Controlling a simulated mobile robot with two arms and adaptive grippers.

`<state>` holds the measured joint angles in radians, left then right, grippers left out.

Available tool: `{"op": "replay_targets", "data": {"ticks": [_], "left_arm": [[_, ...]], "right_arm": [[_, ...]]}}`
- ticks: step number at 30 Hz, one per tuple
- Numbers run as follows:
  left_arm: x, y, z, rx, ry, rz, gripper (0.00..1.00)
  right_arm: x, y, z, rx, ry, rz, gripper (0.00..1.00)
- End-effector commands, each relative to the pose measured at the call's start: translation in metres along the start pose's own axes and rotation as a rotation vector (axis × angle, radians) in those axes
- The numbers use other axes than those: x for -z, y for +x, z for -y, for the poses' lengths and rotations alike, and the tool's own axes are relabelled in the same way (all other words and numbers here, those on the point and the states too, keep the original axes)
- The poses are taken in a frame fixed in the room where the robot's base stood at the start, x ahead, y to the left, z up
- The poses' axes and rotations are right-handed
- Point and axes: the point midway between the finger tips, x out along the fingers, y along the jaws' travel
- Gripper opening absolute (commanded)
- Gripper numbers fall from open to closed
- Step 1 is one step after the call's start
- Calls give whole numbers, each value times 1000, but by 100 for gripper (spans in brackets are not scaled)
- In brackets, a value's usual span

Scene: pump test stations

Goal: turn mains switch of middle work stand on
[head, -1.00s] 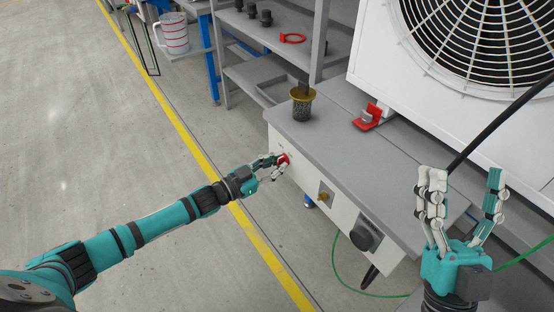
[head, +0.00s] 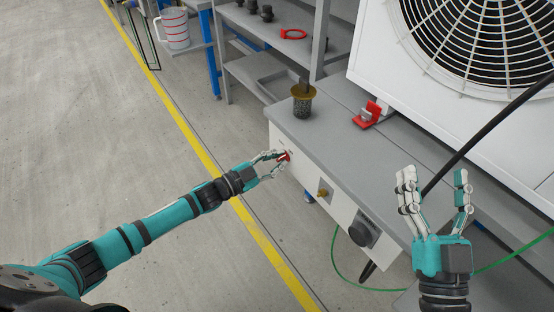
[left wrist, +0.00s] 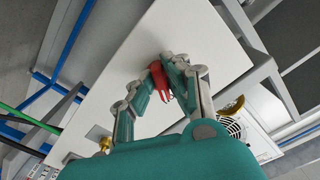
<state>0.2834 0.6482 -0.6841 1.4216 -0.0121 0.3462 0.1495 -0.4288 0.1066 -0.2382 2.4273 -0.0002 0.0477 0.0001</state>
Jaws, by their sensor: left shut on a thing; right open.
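The red mains switch (head: 285,155) is on the white front panel (head: 306,178) of the work stand. My left gripper (head: 279,157) is shut on the switch's red handle. In the left wrist view the red handle (left wrist: 160,78) sits between the fingertips of the left gripper (left wrist: 164,70), in front of the white panel. The fingers partly hide the switch, so its exact setting cannot be read. My right gripper (head: 436,190) is open and empty, raised over the near right end of the stand, with its fingers pointing up.
A brass-topped strainer (head: 303,101) and a red clamp-like part (head: 368,115) are on the grey worktop (head: 325,140). A brass fitting (head: 323,193) and dark knob (head: 364,233) project from the panel. A large fan unit (head: 460,80) stands behind.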

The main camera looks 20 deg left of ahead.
Motion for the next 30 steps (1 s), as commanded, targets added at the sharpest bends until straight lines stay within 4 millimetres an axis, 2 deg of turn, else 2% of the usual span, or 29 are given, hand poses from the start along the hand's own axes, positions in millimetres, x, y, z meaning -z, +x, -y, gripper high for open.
{"op": "replay_targets", "data": {"ticks": [5,6,10,11,18,22,26,30], "left_arm": [[-1,0,-1,-2,3,1,0],[-1,0,-1,-2,3,1,15],[-1,0,-1,-2,2,1,32],[-1,0,-1,-2,2,1,34],[0,-1,0,-1,1,1,34],[-1,-10,-1,-2,1,2,34],[-2,-33,-2,-3,0,5,34],[-2,-64,-2,-4,-1,5,34]], "right_arm": [[0,0,0,0,0,0,69],[0,0,0,0,0,0,69],[0,0,0,0,0,0,69],[0,0,0,0,0,0,69],[0,0,0,0,0,-1,69],[0,0,0,0,0,-1,69],[0,0,0,0,0,-1,69],[0,0,0,0,0,-1,69]]}}
